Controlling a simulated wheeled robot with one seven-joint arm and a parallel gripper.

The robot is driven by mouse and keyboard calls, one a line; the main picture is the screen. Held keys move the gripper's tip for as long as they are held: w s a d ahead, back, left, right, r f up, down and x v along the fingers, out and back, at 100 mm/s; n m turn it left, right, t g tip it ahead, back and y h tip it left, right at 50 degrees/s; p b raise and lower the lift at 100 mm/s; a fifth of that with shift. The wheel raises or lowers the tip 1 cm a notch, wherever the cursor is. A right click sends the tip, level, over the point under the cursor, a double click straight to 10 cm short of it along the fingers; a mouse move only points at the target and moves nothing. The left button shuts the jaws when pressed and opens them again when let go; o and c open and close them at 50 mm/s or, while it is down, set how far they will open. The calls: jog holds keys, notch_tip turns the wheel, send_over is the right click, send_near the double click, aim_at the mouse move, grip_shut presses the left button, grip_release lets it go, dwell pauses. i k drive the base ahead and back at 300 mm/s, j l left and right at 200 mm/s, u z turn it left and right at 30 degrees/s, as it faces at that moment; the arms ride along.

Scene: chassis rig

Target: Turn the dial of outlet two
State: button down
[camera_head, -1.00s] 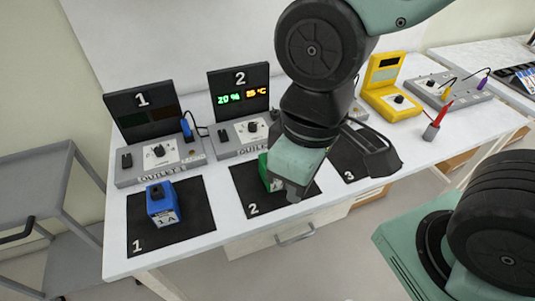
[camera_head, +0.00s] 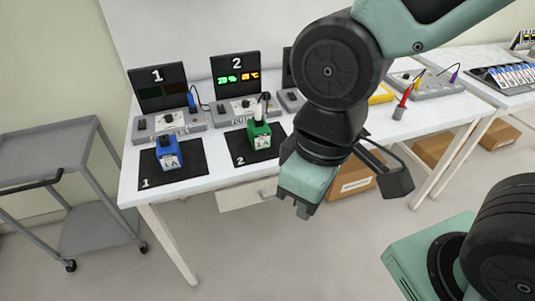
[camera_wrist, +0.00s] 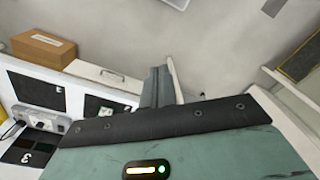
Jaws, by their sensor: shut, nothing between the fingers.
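Outlet two (camera_head: 236,73) stands at the back of the white table, with green and orange readings on its lit black display. Its dial (camera_head: 245,103) is a small dark knob on the panel below, partly crowded by what stands in front. A green block (camera_head: 259,140) sits on the black mat marked 2 (camera_head: 241,150), with a white and dark piece upright on top. My gripper (camera_head: 304,210) is shut and empty, hanging beyond the table's front edge, below and right of the outlet and apart from it. Its fingers also show in the wrist view (camera_wrist: 160,85).
Outlet one (camera_head: 158,87), its display dark, stands left, with a blue block (camera_head: 169,155) on mat 1 (camera_head: 154,176). My arm hides much of outlet three. A red-and-grey holder (camera_head: 401,106) stands right. A grey cart (camera_head: 55,150) is at left. The floor before the table is clear.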

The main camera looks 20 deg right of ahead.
aim_at(245, 103)
jog(key=i, duration=1.25)
